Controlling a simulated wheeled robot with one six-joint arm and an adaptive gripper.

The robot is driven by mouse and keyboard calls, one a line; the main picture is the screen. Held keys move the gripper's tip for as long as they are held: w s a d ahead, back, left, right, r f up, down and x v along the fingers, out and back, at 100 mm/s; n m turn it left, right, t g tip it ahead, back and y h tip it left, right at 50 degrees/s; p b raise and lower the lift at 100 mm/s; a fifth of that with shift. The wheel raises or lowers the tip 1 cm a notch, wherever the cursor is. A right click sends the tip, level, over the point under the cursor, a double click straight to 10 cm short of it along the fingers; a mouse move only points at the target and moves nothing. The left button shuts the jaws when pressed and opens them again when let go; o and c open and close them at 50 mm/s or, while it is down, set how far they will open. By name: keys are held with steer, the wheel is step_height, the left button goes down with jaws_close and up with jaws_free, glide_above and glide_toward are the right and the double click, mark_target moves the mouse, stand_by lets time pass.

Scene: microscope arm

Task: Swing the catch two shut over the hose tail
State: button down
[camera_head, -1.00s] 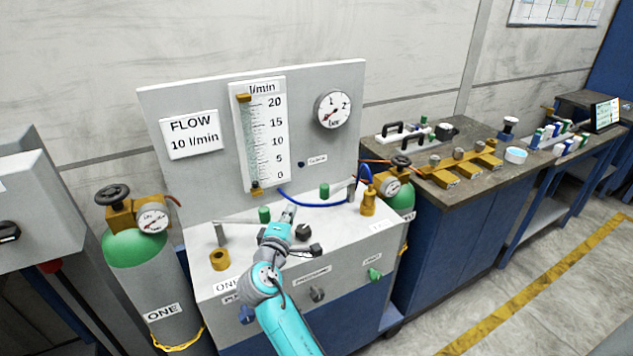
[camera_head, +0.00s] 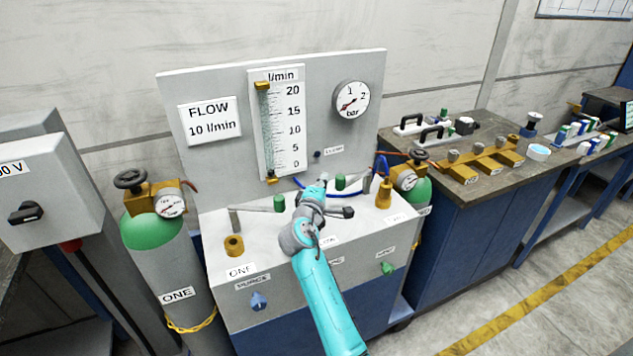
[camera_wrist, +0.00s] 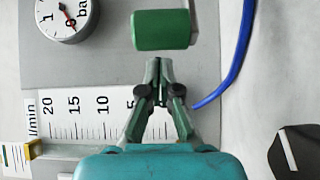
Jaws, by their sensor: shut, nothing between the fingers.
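Catch two shows in the head view as an arm with a green grip (camera_head: 340,181) and a grey post (camera_head: 366,184), on the right of the bench top. The brass hose tail fitting (camera_head: 384,195) stands just right of that post, and the arm does not appear to lie over it. My gripper (camera_head: 323,179) is just left of the green grip. In the wrist view my gripper (camera_wrist: 159,64) is shut and empty, its tips pointing at a green grip (camera_wrist: 162,29), with a small gap in the picture. My arm hides part of the bench top.
A blue hose (camera_wrist: 238,50) curves close beside the grip. A second green grip (camera_head: 279,203) and a brass fitting (camera_head: 233,246) are on the left. The flow panel (camera_head: 225,160) stands behind. Gas cylinders (camera_head: 155,235) flank the bench.

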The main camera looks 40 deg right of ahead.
steer(key=shift+s+d, duration=0.25)
steer(key=shift+s, duration=0.6)
steer(key=shift+s, duration=0.1)
